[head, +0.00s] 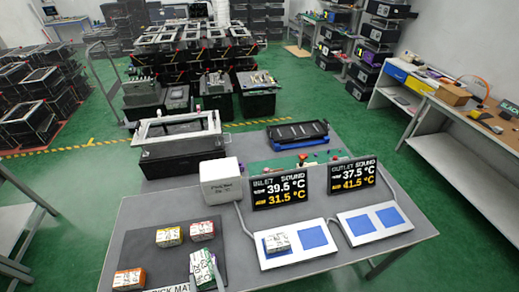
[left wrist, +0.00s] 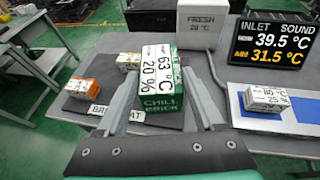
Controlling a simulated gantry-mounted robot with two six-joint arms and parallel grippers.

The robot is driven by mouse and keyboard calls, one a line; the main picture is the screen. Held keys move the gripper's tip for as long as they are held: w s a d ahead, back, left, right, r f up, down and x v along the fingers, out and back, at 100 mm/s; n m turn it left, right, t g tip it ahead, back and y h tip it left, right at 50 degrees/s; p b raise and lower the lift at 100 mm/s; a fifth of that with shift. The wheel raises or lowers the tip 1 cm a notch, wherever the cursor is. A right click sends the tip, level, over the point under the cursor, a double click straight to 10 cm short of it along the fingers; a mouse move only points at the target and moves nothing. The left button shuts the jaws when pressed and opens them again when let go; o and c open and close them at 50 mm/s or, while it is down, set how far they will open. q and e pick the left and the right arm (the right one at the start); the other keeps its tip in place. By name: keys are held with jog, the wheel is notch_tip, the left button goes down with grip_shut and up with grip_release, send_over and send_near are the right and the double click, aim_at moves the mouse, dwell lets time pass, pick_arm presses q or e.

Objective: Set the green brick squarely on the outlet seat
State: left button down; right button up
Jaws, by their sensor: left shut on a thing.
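The green brick (head: 203,268) has white printed labels and is at the right edge of the dark brick mat. In the left wrist view the green brick (left wrist: 160,88) stands between the two grey fingers of my left gripper (left wrist: 158,74), which is shut on it. I cannot tell whether it touches the mat. The outlet plate (head: 351,217) is white, with two bare blue squares (head: 361,224) (head: 390,217), below the outlet display (head: 352,174). My right gripper is not in view.
The mat (head: 144,246) also holds orange (head: 129,279), yellow (head: 169,236) and red (head: 202,231) bricks. A white brick (head: 277,241) sits on the inlet plate's left square; its right square (head: 313,237) is bare. A white box (head: 221,182) and the inlet display (head: 281,192) stand behind. Grey tubes run beside the plates.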

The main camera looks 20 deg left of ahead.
pick_arm(q)
jog(key=w+d+r+m+t+h, duration=0.2)
jog(key=r+m+h, duration=0.1)
jog(key=r, duration=0.3)
jog(key=w+d+r+m+t+h, duration=0.1)
jog(key=w+r+m+t+h, duration=0.15)
jog(key=r, duration=0.25)
jog(key=s+r+n+g+y+p, duration=0.1)
jog(key=s+r+p, duration=0.4)
jog(key=p, duration=0.9)
jog(key=shift+s+d+r+n+g+y, duration=0.15)
jog(key=shift+s+r+n+g+y, duration=0.05)
jog(key=shift+s+n+g+y, duration=0.2)
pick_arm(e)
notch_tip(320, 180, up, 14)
pick_arm(q)
jog(key=shift+w, duration=0.1)
